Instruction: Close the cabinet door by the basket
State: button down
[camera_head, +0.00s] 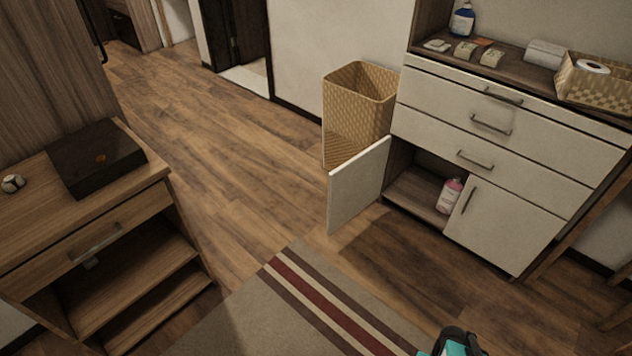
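The white cabinet door (357,187) stands wide open on the left side of the cabinet's lower part. It sticks out into the room in front of the wicker basket (360,98). The cabinet (420,187) shows an open compartment with a pink bottle (449,196) inside. The other lower door (505,224), with a dark vertical handle, is closed. A dark and teal part of my arm or gripper (455,343) shows at the bottom edge, well apart from the open door. Its fingers cannot be made out.
A striped rug (230,318) lies on the floor in front. A wooden stand (120,225) with a dark box (96,158) is at the left. The wood floor (225,150) between is clear. A wooden leg (570,240) stands right of the cabinet.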

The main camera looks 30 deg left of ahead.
aim_at(356, 184)
jog(key=k, duration=1.15)
jog(key=u, duration=0.55)
jog(key=i, duration=0.9)
jog(key=u, duration=1)
jog(key=i, duration=0.65)
jog(key=u, duration=0.55)
jog(key=i, duration=0.7)
jog(key=u, duration=0.25)
